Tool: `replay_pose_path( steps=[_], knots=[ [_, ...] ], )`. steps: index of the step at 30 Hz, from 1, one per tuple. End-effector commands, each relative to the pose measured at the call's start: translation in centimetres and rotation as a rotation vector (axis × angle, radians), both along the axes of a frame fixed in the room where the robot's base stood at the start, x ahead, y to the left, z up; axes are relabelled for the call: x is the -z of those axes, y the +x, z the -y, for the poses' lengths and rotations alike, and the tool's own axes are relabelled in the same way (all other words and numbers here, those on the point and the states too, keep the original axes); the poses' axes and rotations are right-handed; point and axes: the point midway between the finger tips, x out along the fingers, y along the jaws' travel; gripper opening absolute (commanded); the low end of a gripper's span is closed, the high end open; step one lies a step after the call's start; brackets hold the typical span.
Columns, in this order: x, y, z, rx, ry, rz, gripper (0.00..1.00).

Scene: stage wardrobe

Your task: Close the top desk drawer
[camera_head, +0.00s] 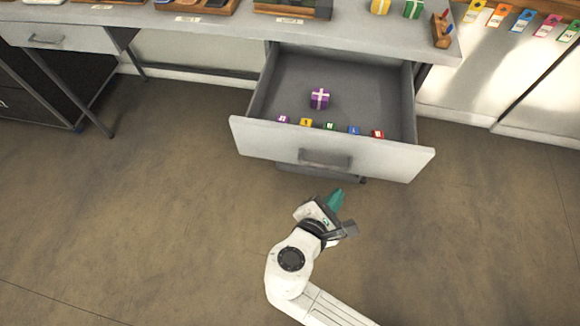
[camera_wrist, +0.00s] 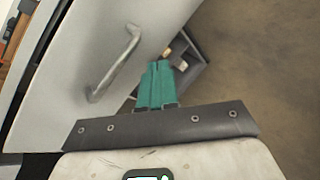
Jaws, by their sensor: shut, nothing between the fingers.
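The top desk drawer (camera_head: 332,150) is pulled well out from under the desktop, its grey inside open to view. A grey bar handle (camera_head: 325,159) is on its white front. The drawer front (camera_wrist: 75,70) and handle (camera_wrist: 115,62) also fill the left of the wrist view. A purple gift box (camera_head: 320,98) lies inside, with several small coloured blocks along the front. My gripper (camera_head: 336,195), with teal fingers, is shut and empty. In the head view it is just in front of the drawer front, below the handle. The wrist view shows the fingers (camera_wrist: 159,75) right of the handle, apart from it.
The desktop (camera_head: 225,27) carries trays, a yellow and a green gift box, and a wooden item at its right end. A closed drawer (camera_head: 45,38) is at the left. Below the open drawer is a darker grey unit (camera_wrist: 185,70). The brown floor (camera_head: 150,220) is clear.

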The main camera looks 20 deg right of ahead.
Motion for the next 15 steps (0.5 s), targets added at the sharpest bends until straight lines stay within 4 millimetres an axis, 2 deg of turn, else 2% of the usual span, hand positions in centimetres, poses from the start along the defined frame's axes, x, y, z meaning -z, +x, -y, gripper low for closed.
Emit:
replay_pose_path(
  steps=[1, 3, 7, 11, 15],
  knots=[
    [1.0, 0.6, -2.5, -0.097, -0.105, -0.011, 0.0],
    [1.0, 1.1, -5.4, -0.211, -0.25, -0.023, 0.0],
    [0.8, 1.2, -10.2, -0.366, -0.472, -0.028, 0.0],
    [0.6, 0.9, -13.0, -0.446, -0.604, -0.026, 0.0],
    [0.3, 1.1, -13.8, -0.469, -0.649, -0.024, 0.0]
  ],
)
